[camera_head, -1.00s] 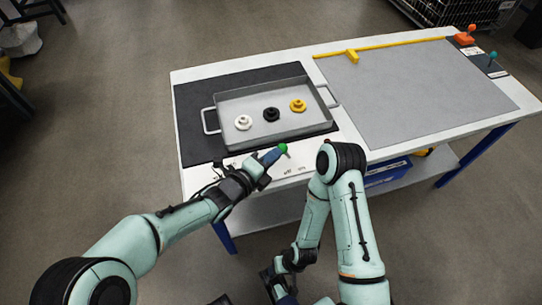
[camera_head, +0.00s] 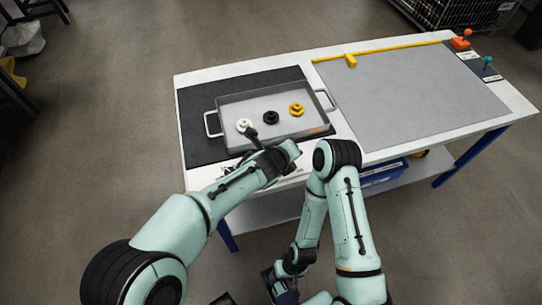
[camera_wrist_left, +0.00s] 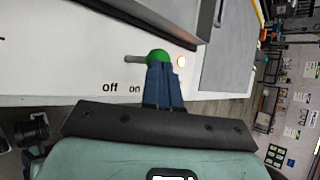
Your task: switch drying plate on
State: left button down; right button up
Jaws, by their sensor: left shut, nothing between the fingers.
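The drying plate (camera_head: 196,148) is a dark flat panel at the table's left, under a grey metal tray (camera_head: 222,104). In the left wrist view, the switch lever has a grey stem (camera_wrist_left: 134,59) and a green knob (camera_wrist_left: 156,57). The knob points right, toward the side of the "on" label (camera_wrist_left: 134,89); "off" (camera_wrist_left: 110,88) is further left. A small round light (camera_wrist_left: 181,61) glows beside the knob. My left gripper (camera_wrist_left: 161,70) is shut and empty, its blue fingertips at the knob, apparently touching it. In the head view my left wrist hides the switch.
White, black and yellow flanged parts (camera_head: 244,125) (camera_head: 270,117) (camera_head: 296,109) lie in the tray. A grey mat (camera_head: 415,90) is clear. Orange (camera_head: 461,40) and teal (camera_head: 487,64) levers stand at the far right. My right arm hangs in front of the table, its gripper (camera_head: 284,297) partly cut off.

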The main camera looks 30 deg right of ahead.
pick_arm(q)
jog(key=shift+s+d+r+y, duration=0.1)
jog(key=shift+d+r+y, duration=0.05)
jog(key=shift+d+y, duration=0.25)
jog(key=shift+r+p, duration=0.65)
jog(key=shift+p, duration=0.25)
